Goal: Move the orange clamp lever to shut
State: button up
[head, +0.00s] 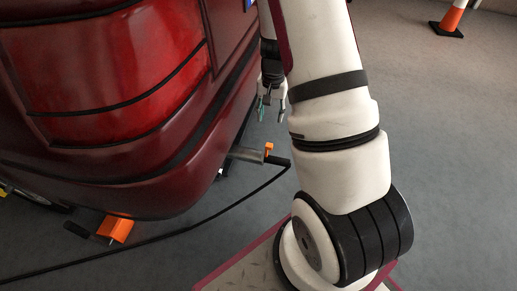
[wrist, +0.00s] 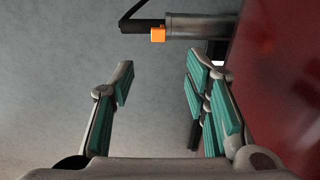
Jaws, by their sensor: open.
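The orange clamp lever (head: 268,149) is a small orange piece at the joint between a grey metal pipe (head: 246,154) and a black hose end (head: 279,161), low beside the red vehicle. In the wrist view the lever (wrist: 158,35) sits at the top, just left of the pipe (wrist: 200,26), with the black hose end (wrist: 142,26) to its left. My gripper (head: 270,106) is open and empty, and apart from the lever. In the wrist view the lever appears beyond the gap between my teal-padded fingers (wrist: 160,75). Whether the lever stands open or shut is too small to tell.
The red vehicle (head: 110,100) fills the left of the head view and stands close beside my fingers at right in the wrist view (wrist: 285,80). A black hose (head: 150,236) crosses the grey floor. An orange block (head: 115,228) lies under the vehicle; a traffic cone (head: 452,18) stands far right.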

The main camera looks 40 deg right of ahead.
aim_at(269, 144)
notch_tip(269, 144, down, 15)
jog(key=b, duration=0.6)
jog(key=shift+d+f, duration=0.1)
grip_shut()
